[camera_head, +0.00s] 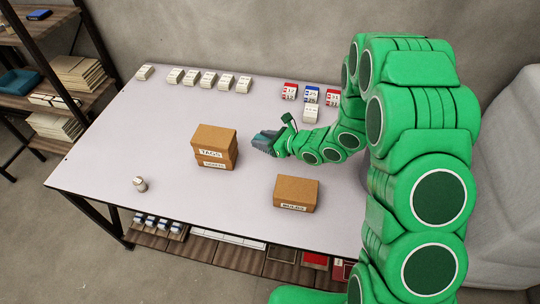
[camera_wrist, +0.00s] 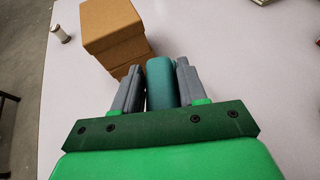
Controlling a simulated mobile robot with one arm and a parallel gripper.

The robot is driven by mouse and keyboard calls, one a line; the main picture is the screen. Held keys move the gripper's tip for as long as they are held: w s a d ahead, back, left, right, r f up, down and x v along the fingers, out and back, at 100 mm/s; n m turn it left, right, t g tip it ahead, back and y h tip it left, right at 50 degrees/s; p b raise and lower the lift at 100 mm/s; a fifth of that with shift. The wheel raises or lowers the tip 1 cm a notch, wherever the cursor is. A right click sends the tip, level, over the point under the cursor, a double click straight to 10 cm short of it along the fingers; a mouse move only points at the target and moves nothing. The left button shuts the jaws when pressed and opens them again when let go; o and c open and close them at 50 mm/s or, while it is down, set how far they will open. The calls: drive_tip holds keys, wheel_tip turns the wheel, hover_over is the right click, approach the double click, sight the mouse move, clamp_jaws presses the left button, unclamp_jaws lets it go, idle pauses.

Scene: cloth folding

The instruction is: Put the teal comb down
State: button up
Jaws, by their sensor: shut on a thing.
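My gripper (camera_wrist: 160,88) is shut on a teal thing, the comb (camera_wrist: 161,84), which sits between the two grey fingers in the wrist view. Only its smooth rounded face shows there, and no teeth can be made out. In the head view my gripper (camera_head: 266,143) is over the middle of the pale table (camera_head: 120,150), right of the stacked boxes. The comb is small and dark there and hard to tell from the fingers. I cannot tell how high it is above the table.
Two stacked brown boxes (camera_head: 214,147), the upper labelled TAGS, stand just left of my gripper. Another brown box (camera_head: 296,194) stands nearer the front edge. A small spool (camera_head: 140,184) is at front left. Several white, red and blue blocks line the back. The left table area is clear.

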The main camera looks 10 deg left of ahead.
drive_tip(key=shift+m+t, duration=0.4)
drive_tip(key=shift+t, duration=0.1)
drive_tip(key=shift+w+d+f, duration=0.1)
drive_tip(key=shift+w+f, duration=0.5)
drive_tip(key=shift+f, duration=0.6)
drive_tip(key=shift+w+d+f, duration=0.15)
drive_tip(key=shift+w+f, duration=0.45)
drive_tip(key=shift+f, duration=0.65)
drive_tip(key=shift+w+d+f, duration=0.1)
drive_tip(key=shift+w+f, duration=0.5)
drive_tip(key=shift+f, duration=0.6)
drive_tip(key=shift+f, duration=0.1)
drive_tip(key=o, duration=1.1)
drive_tip(key=shift+c, duration=0.2)
drive_tip(key=shift+d, duration=0.1)
drive_tip(key=v, duration=0.2)
drive_tip(key=shift+s+d+r, duration=0.1)
drive_tip(key=shift+d+r, duration=0.2)
wheel_tip(320, 180, up, 7)
